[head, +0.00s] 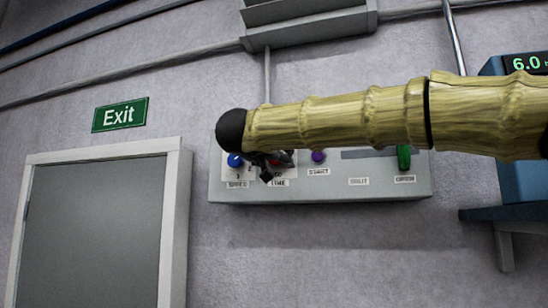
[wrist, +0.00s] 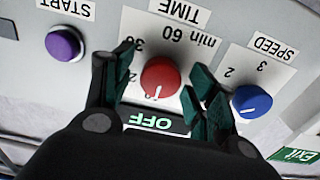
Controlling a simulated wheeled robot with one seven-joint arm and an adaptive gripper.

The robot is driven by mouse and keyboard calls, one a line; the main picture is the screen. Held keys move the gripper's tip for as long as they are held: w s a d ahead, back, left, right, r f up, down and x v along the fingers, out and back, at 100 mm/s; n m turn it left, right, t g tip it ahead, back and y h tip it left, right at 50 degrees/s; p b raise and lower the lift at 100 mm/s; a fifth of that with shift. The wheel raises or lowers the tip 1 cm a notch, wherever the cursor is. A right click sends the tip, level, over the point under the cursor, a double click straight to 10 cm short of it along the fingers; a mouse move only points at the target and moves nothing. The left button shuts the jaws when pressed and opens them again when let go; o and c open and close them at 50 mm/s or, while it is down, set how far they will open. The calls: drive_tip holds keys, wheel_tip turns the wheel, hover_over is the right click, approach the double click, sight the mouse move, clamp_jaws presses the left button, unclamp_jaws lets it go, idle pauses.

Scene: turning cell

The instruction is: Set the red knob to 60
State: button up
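The red knob (wrist: 160,77) sits under the upside-down TIME label in the wrist view. Its white mark points down in the picture, towards a small display reading OFF (wrist: 157,123). The printed 60 is above the knob and 30 is at upper left. My gripper (wrist: 157,72) is open, with one dark green finger on each side of the knob. Gaps show between the fingers and the knob; I cannot tell whether either touches it. In the head view my gripper (head: 266,166) is at the panel, and the knob is mostly hidden behind it.
The blue SPEED knob (wrist: 251,101) is close beside the right finger. The purple START button (wrist: 64,43) is left of the left finger. In the head view, the grey panel (head: 330,190) also carries a green handle (head: 404,157) above OPEN. A door (head: 92,235) stands left.

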drive_tip(key=c, duration=0.9)
drive_tip(key=shift+o, duration=0.2)
drive_tip(key=shift+m, duration=0.3)
drive_tip(key=shift+w+a+f+m+b, duration=0.1)
drive_tip(key=shift+m+b, duration=4.7)
drive_tip(key=shift+m, duration=4)
drive_tip(key=shift+f+m+b, duration=0.1)
drive_tip(key=shift+m+b, duration=4.65)
drive_tip(key=shift+m, duration=4.05)
